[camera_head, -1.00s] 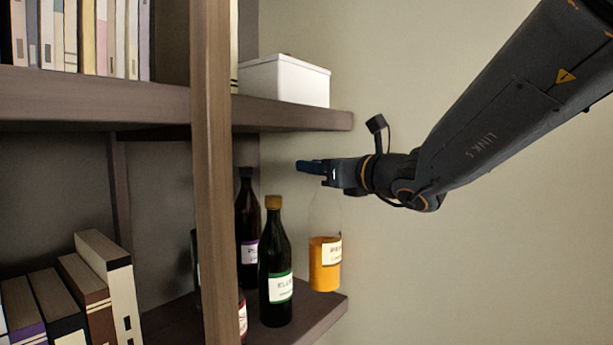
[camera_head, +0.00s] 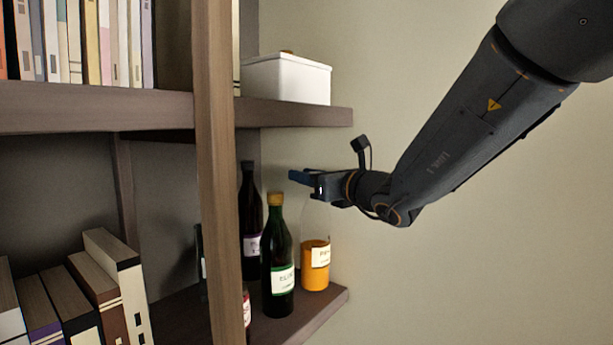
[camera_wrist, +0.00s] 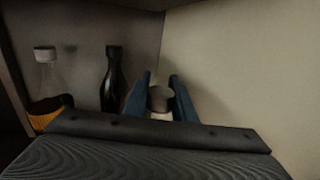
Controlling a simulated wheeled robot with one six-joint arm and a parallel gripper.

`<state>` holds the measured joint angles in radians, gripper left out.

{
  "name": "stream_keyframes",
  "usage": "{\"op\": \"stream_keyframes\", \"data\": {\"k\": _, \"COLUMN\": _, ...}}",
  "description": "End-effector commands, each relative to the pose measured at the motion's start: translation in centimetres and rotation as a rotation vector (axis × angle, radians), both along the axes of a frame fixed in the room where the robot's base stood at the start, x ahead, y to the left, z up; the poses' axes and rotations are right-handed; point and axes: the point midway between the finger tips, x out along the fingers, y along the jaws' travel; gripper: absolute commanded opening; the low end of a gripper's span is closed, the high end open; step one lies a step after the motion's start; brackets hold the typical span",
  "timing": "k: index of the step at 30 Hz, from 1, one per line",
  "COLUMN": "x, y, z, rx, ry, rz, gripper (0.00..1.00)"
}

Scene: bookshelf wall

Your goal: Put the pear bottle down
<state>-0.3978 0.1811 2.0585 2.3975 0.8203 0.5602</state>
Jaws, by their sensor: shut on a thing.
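The pear bottle (camera_head: 316,267) is clear glass with orange liquid and a white label. In the head view it stands upright at the right end of the lower shelf (camera_head: 318,313), its base at the shelf surface; whether it bears its full weight there I cannot tell. My gripper (camera_head: 298,177) is at its top, shut on the neck. In the wrist view the bottle's cap (camera_wrist: 160,100) shows between the two blue fingers. The lower part of the bottle is hidden there.
A dark green bottle (camera_head: 278,260) with a yellow cap stands close to its left, with a dark bottle (camera_head: 250,225) behind. The upper shelf (camera_head: 300,114) with a white box (camera_head: 288,80) is above my gripper. A wooden post (camera_head: 214,170) stands in front at left. Wall is on the right.

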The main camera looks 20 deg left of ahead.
Motion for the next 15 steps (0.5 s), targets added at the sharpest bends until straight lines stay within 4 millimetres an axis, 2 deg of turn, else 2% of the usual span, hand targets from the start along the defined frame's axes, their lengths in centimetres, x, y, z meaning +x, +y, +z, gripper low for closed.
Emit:
{"op": "stream_keyframes", "data": {"k": 3, "x": 0.01, "y": 0.02, "z": -0.13, "rx": 0.002, "ry": -0.003, "rz": 0.001, "gripper": 0.00}}
{"op": "stream_keyframes", "data": {"k": 4, "x": -0.02, "y": 0.01, "z": -0.25, "rx": 0.000, "ry": 0.000, "rz": 0.000, "gripper": 0.29}}
{"op": "stream_keyframes", "data": {"k": 6, "x": -0.02, "y": 0.02, "z": -0.21, "rx": -0.001, "ry": 0.001, "rz": 0.000, "gripper": 0.40}}
{"op": "stream_keyframes", "data": {"k": 15, "x": -0.03, "y": 0.02, "z": -0.17, "rx": 0.000, "ry": 0.000, "rz": 0.001, "gripper": 0.42}}
